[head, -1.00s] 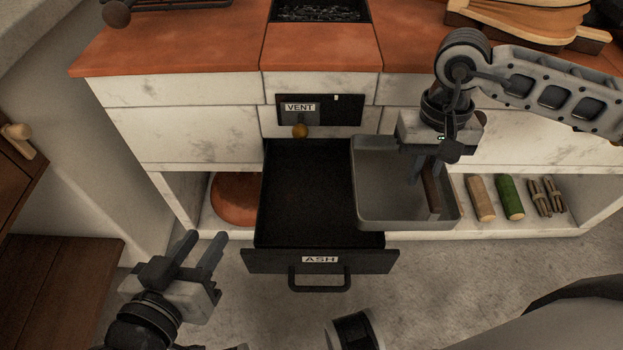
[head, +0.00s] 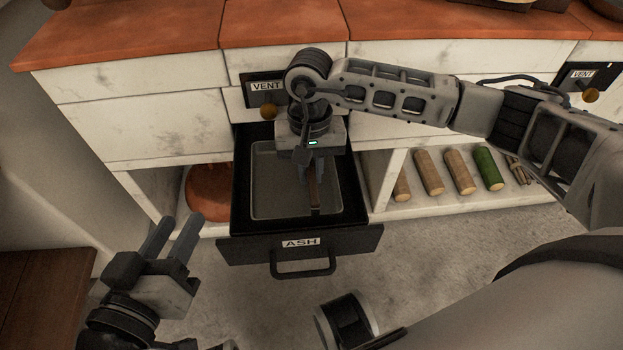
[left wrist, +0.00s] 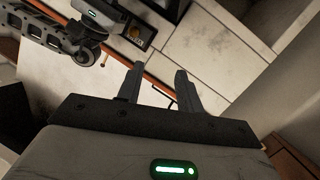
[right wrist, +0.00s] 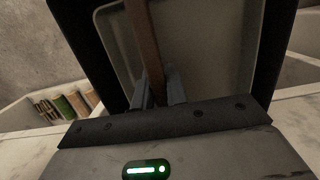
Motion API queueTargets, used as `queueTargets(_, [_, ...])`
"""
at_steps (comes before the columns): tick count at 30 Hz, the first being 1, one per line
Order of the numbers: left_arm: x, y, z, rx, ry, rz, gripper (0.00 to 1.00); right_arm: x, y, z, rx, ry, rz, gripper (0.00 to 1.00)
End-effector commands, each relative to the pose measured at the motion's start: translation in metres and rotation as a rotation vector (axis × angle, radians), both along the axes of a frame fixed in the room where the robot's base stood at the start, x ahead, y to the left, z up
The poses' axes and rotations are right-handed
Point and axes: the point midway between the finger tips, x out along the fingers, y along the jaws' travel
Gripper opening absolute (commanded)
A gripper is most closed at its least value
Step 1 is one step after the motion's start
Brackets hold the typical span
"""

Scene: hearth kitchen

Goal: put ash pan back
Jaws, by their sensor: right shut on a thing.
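The ash pan (head: 272,207) is a grey rectangular metal tray with a brown handle (head: 314,197). It is within the outline of the open black ash drawer (head: 347,205) in the head view; I cannot tell whether it rests on the drawer floor. My right gripper (head: 316,172) is shut on the pan's handle, over the drawer. The pan (right wrist: 205,45) and handle (right wrist: 146,45) also show in the right wrist view, with the drawer's dark edge around. My left gripper (head: 173,238) is open and empty, left of the drawer front.
The drawer's front carries an ASH label and a bar handle (head: 303,268). Above it is a VENT panel (head: 266,88) with a round knob. Several logs (head: 459,172) lie on the open shelf at the right. A round terracotta thing (head: 207,194) sits on the left shelf.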

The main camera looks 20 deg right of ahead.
Motion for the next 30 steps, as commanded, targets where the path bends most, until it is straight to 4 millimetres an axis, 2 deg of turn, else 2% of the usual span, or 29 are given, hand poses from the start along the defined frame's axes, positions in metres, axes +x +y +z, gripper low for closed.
queueTargets(1, [0.0, -0.001, -0.004, -0.018, 0.0, -0.002, 0.36, -0.001, -0.001, -0.014, 0.0, 0.003, -0.002, 0.0])
queueTargets(4, [0.0, -0.002, 0.0, -0.052, -0.009, -0.005, 0.36, -0.001, -0.001, -0.027, 0.0, 0.002, -0.002, 0.0])
queueTargets(10, [0.002, -0.004, 0.012, -0.078, -0.024, 0.0, 0.36, 0.0, -0.001, -0.027, 0.0, -0.001, -0.001, 0.0])
queueTargets(16, [0.002, -0.004, 0.008, -0.089, -0.023, -0.002, 0.36, 0.0, -0.002, -0.032, 0.0, -0.001, -0.001, 0.0])
queueTargets(17, [0.002, -0.004, 0.01, -0.09, -0.024, -0.002, 0.36, -0.001, -0.002, -0.03, -0.001, 0.0, -0.001, 0.23])
queueTargets(18, [0.003, -0.004, 0.011, -0.091, -0.025, -0.002, 0.36, -0.001, -0.002, -0.03, -0.001, 0.0, -0.001, 0.34])
queueTargets(19, [0.003, -0.004, 0.011, -0.09, -0.025, -0.002, 0.36, -0.001, -0.002, -0.03, -0.001, 0.001, -0.001, 0.36])
queueTargets(26, [0.003, -0.004, 0.012, -0.09, -0.029, -0.002, 0.36, -0.001, -0.002, -0.03, -0.001, 0.001, -0.002, 0.36])
queueTargets(30, [0.003, -0.003, 0.016, -0.075, -0.032, -0.001, 0.36, 0.0, -0.002, -0.023, -0.001, -0.001, -0.002, 0.36])
